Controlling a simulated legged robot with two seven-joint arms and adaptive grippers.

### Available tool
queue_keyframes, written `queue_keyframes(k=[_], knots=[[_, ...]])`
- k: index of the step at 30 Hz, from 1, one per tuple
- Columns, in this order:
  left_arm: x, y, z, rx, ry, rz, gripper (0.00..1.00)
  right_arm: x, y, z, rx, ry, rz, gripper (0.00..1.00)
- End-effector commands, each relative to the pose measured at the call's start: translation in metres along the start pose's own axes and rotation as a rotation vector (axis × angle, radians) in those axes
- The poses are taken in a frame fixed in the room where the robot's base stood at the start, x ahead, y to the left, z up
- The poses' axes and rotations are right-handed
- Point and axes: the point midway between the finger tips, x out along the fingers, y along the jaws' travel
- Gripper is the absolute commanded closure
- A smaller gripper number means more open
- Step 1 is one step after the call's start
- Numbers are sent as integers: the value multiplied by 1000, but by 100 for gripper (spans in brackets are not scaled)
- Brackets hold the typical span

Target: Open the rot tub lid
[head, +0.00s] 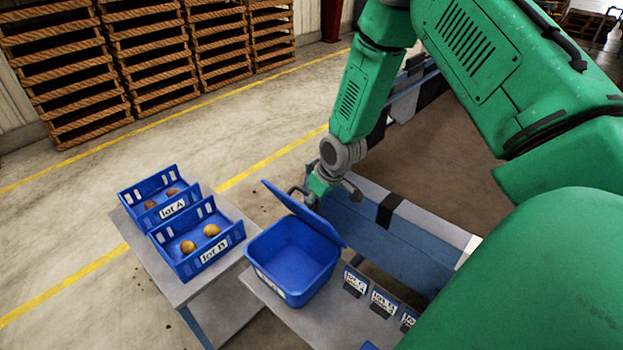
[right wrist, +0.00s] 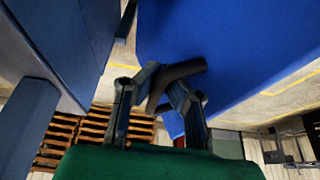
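The rot tub (head: 292,262) is a blue, square, open-topped tub on a grey table, with a white label on its front. Its blue lid (head: 306,216) stands raised and tilted along the tub's back right side, and the tub's inside shows empty. My right gripper (head: 312,196) is behind the lid, at its outer face. In the right wrist view the gripper's fingers (right wrist: 166,88) close in on a dark curved handle (right wrist: 186,70) against the blue lid (right wrist: 225,50). The lid partly hides the fingertips in the head view. My left gripper is out of view.
Two blue crates, lot A (head: 150,200) and lot B (head: 188,262), hold potatoes on a side table (head: 180,291) at left. Small labelled stands (head: 383,302) are right of the tub. A blue-grey machine side (head: 385,245) lies close behind the lid.

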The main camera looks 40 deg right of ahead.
Motion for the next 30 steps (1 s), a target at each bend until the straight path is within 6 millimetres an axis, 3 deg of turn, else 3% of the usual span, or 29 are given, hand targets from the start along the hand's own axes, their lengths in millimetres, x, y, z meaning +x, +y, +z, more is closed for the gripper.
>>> queue_keyframes(k=[1, 30], knots=[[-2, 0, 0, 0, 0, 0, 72, -4, 2, -9, -3, 19, 0, 100], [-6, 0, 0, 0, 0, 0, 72, -4, 64, -10, 0, 19, 2, 100]])
